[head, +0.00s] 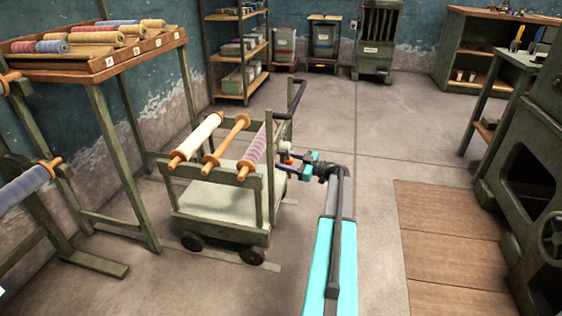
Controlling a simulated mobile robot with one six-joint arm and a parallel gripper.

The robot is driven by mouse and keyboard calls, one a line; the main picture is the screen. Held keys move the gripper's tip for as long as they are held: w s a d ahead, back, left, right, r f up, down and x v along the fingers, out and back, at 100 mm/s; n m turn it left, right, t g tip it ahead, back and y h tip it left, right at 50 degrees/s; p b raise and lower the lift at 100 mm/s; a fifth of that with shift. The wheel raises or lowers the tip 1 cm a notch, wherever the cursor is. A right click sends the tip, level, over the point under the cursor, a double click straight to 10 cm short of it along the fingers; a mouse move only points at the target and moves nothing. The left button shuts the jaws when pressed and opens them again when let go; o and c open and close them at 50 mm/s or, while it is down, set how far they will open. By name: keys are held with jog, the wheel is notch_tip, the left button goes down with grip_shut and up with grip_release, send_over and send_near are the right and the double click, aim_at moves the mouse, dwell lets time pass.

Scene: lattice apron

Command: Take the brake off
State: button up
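A green wooden cart (222,200) on small dark wheels stands left of centre in the head view. It carries several rollers across its top, one cream (197,138) and one striped purple (255,150). A black push handle (297,97) rises at its far right corner. My gripper (285,160) is at the cart's right side, close to the upright below the handle. A small red part (287,160) shows at the fingers. The fingers are too small to show whether they are open or shut, or whether they touch it. I cannot make out a brake clearly.
A bench with a tray of spools (92,62) stands at the left, and a roller stand (38,185) is at the near left. Bins and shelves line the back wall. A green machine (530,180) stands at the right beside wooden floor boards (448,245). Floor behind the cart is clear.

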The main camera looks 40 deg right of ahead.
jog(key=shift+c, duration=0.5)
grip_shut()
